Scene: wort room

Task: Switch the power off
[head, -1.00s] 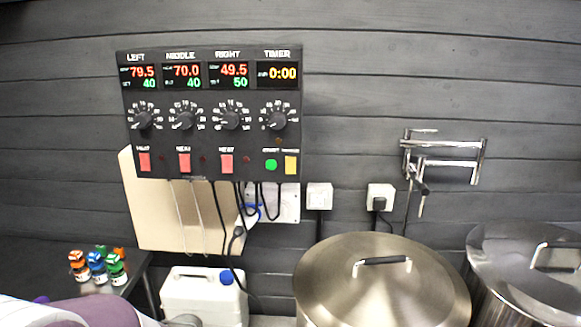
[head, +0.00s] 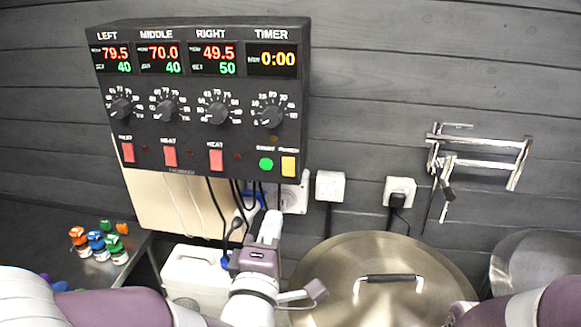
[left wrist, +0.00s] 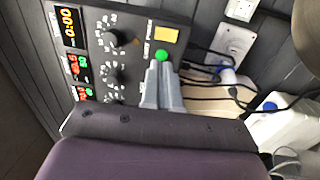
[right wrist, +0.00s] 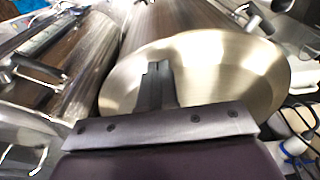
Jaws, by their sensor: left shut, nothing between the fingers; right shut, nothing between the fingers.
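The black control panel (head: 200,100) hangs on the wall with lit displays, dials, red heat switches (head: 170,156), a green button (head: 266,164) and a yellow one (head: 288,166). Below it, a white wall socket (head: 294,198) holds a blue plug (head: 228,72) seen in the left wrist view; my left gripper partly covers this area in the head view. My left gripper (head: 274,214) is shut and empty, below the panel's right part. My right gripper (right wrist: 155,68) is shut and empty, above the steel kettle lid.
Two more wall sockets (head: 330,185) (head: 399,190) are right of the panel, one with a black plug. The lidded kettle (head: 350,250) fills the lower middle. A white canister (head: 195,272), small capped bottles (head: 97,243) and a folded wall tap (head: 480,150) stand around. Cables hang below the panel.

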